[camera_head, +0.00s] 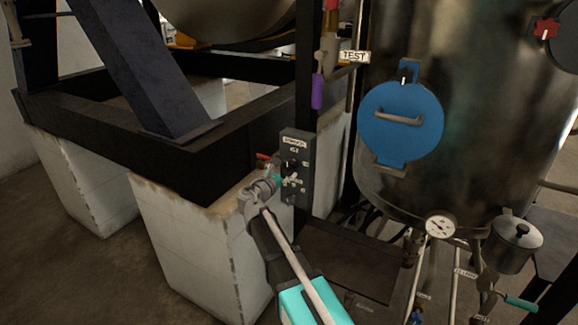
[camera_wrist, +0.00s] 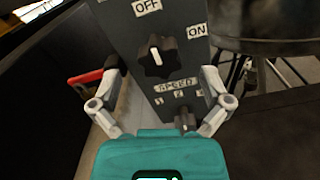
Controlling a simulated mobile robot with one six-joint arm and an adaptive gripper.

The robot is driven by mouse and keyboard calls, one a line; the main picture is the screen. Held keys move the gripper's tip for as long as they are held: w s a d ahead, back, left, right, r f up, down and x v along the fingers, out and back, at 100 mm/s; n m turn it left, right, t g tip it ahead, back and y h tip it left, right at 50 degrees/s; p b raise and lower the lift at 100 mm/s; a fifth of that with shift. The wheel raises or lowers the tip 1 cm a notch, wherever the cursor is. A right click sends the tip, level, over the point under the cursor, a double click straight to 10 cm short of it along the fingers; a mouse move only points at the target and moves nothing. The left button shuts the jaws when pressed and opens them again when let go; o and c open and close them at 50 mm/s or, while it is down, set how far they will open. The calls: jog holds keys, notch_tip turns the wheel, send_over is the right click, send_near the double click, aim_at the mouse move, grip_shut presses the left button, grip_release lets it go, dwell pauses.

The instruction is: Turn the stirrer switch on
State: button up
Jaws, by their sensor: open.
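The grey stirrer switch box (camera_head: 296,150) is mounted on a dark post, and its panel (camera_wrist: 128,38) fills the middle of the wrist view. A black knob (camera_wrist: 158,58) has a white mark pointing up, towards the OFF label (camera_wrist: 147,6). The ON label (camera_wrist: 197,30) is to its right. Below, a smaller black knob (camera_wrist: 186,120) sits under the SPEED label (camera_wrist: 176,84). My gripper (camera_head: 280,180) is open and empty in front of the box. In the wrist view its fingers (camera_wrist: 160,82) stand on either side of the panel, apart from the switch knob.
A red-handled part (camera_wrist: 86,78) is close to the left finger. A pale block (camera_head: 195,235) and dark frame (camera_head: 110,145) stand left of the box. A metal tank (camera_head: 480,130) with a blue hatch (camera_head: 402,122) is at right, with a gauge (camera_head: 440,226) and pipes below.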

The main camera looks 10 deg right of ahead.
aim_at(288, 166)
jog(key=shift+x, duration=1.7)
jog(key=c, duration=1.2)
